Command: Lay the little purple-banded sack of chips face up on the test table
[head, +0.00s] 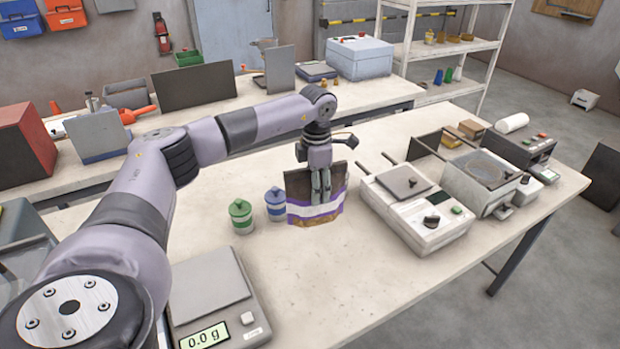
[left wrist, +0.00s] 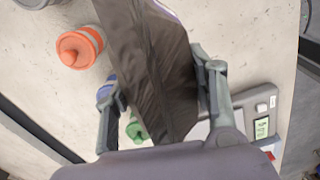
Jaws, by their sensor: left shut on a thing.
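The sack of chips (head: 312,212) has a dark brown top, a purple and white band and a brownish bottom edge. It hangs upright at the table in the head view, its banded side towards the camera. I cannot tell whether its bottom touches the table. My left gripper (head: 321,195) points down and is shut on the sack. In the left wrist view the gripper (left wrist: 158,85) has the dark sack (left wrist: 160,75) between its fingers. The test table (head: 330,285) is pale and lies under it. My right gripper is not in view.
A green jar (head: 241,217) and a blue jar (head: 276,204) stand just left of the sack. A scale (head: 212,290) reading 0.0 g is at the front left. White instruments (head: 415,213) stand to the right. An orange jar (left wrist: 80,47) shows in the left wrist view. The table's front middle is clear.

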